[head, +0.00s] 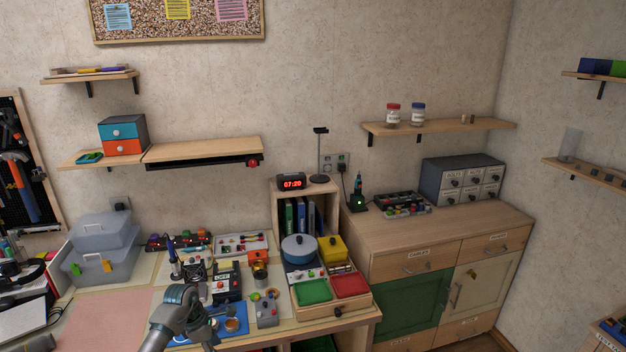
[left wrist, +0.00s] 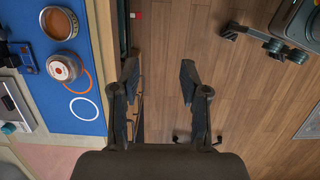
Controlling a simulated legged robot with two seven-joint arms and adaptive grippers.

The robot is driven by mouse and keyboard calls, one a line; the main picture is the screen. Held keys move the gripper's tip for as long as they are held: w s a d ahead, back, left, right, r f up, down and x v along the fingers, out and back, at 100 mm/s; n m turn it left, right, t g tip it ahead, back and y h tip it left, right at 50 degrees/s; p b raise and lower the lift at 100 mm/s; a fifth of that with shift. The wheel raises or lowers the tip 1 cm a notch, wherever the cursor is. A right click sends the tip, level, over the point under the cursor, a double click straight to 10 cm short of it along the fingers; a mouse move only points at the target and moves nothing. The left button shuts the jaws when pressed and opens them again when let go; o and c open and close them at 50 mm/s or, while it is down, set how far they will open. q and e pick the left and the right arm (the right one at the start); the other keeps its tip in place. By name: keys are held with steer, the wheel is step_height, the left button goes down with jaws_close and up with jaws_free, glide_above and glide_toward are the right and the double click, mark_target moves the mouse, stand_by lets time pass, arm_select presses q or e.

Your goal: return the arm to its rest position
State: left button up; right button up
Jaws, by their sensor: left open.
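My left arm comes in from the bottom of the head view, with my left gripper (head: 211,331) low over the front of the workbench, partly hidden by its own wrist. In the left wrist view my left gripper (left wrist: 159,76) is open, its two fingers wide apart with nothing between them. Below them are the wooden floor (left wrist: 220,90) and the bench edge. The blue mat (left wrist: 88,122) lies to the left of the fingers, apart from them. My right gripper is not seen in the head view.
The blue mat carries a round tin (left wrist: 60,24), a smaller tin (left wrist: 64,68) and a white ring (left wrist: 84,109). A red tray (head: 350,286), a green tray (head: 313,291) and a blue pot (head: 298,249) stand right of my arm. A pink mat (head: 112,322) lies left.

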arm_select(q)
steer(key=s+d+f+n+t+h+p, duration=0.1)
steer(key=d+f+n+t+h, duration=0.3)
steer(key=d, duration=0.6)
steer(key=s+d+f+n+t+h+p, duration=0.2)
steer(key=d+f+n+h, duration=0.4)
steer(key=d, duration=0.5)
steer(key=s+a+f+n+t+y+p, duration=0.1)
steer(key=s+a+f+n+t+y, duration=0.1)
steer(key=s+a+f+n+y, duration=0.75)
steer(key=s+a+f+n+t+y+p, duration=0.3)
steer(key=s+f+n, duration=0.75)
steer(key=n, duration=1.05)
steer(key=s+a+f+n+g, duration=0.1)
steer(key=s+f+n+g, duration=0.3)
steer(key=s, duration=0.9)
steer(key=s+a+f+n+g, duration=0.1)
steer(key=s+f+n+g, duration=0.3)
steer(key=s, duration=1)
step_height(320, 180, down, 3)
steer(key=shift+s+f+g, duration=0.15)
steer(key=shift+g, duration=0.95)
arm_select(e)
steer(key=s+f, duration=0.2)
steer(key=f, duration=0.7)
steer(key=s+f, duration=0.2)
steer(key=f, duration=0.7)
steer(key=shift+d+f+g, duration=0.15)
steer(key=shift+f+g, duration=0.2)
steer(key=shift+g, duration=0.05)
